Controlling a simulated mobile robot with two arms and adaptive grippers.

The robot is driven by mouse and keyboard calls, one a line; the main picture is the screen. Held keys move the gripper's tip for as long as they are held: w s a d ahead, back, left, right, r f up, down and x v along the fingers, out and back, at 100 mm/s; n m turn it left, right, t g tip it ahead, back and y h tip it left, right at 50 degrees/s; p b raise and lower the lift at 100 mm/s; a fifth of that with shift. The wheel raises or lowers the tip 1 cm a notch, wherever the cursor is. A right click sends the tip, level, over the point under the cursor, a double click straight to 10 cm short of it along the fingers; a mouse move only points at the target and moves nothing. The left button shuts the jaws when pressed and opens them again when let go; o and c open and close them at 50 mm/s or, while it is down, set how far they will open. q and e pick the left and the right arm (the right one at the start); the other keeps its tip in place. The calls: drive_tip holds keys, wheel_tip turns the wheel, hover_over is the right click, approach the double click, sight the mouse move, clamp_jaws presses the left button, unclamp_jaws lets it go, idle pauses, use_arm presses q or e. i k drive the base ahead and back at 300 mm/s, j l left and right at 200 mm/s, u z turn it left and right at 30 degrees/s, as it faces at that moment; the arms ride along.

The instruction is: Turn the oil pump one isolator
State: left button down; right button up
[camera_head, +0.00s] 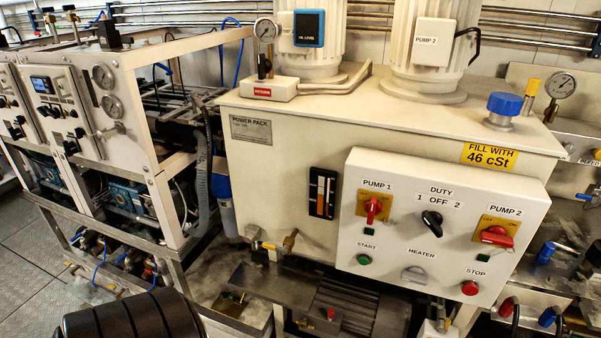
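The pump 1 isolator (373,208) is a red rotary handle on a yellow plate, at the upper left of the white control panel (402,257) under the "PUMP 1" label. Its handle stands roughly upright. The similar pump 2 isolator (496,236) is at the panel's right, with its red handle lying nearly sideways. Neither of my grippers is in view, and nothing covers the pump 1 isolator.
Brass valves (290,240) stick out below. A framed machine (105,130) stands further left.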

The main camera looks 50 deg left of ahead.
sight(374, 208)
drive_tip(key=j+u, duration=0.1)
drive_tip(key=u, duration=0.4)
drive_tip(key=j+u, duration=0.1)
drive_tip(key=u, duration=0.4)
